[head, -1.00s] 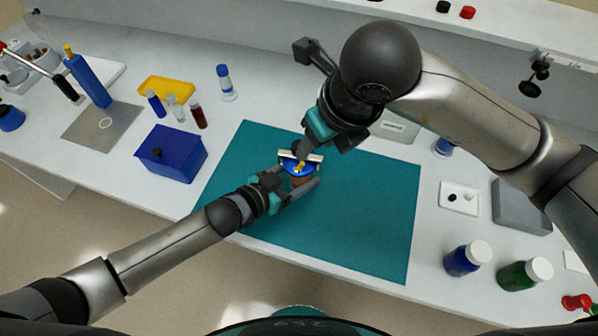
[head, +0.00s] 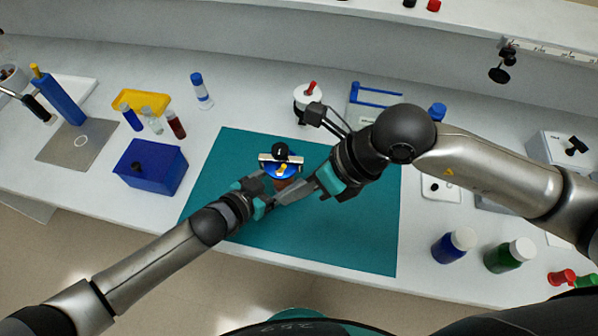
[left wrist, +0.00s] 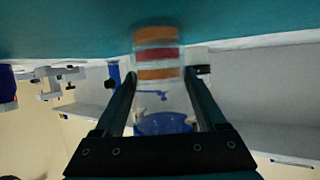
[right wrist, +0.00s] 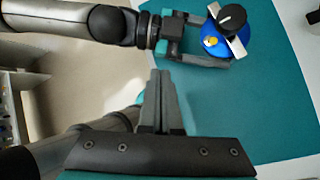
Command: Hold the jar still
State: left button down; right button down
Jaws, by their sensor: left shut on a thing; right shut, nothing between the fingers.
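The jar has a blue lid (head: 280,173) with a pale metal bar, a black knob and a small yellow part on top. It stands upright on the teal mat (head: 320,235). My left gripper (head: 272,190) is shut on the jar's side. In the left wrist view the clear jar (left wrist: 158,98) with orange and red bands sits between the fingers. My right gripper (head: 308,190) is shut and empty, just right of the jar. In the right wrist view its fingers (right wrist: 162,90) are together, apart from the lid (right wrist: 213,42). The jar's lower body is mostly hidden in the head view.
A blue box (head: 150,167), several vials and a yellow rack (head: 142,101) stand to the left. A white pot with a red knob (head: 308,96) stands behind the mat. Blue (head: 454,246) and green (head: 510,255) bottles stand at the right. The mat's front is clear.

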jog(key=s+d+f+t+y, duration=0.1)
jog(key=s+d+t+y, duration=0.1)
jog(key=d+t, duration=0.4)
jog(key=shift+d+f+m+t+y, duration=0.25)
jog(key=shift+d+m+y, duration=0.2)
jog(key=shift+d, duration=2.2)
jog(key=shift+a, duration=0.15)
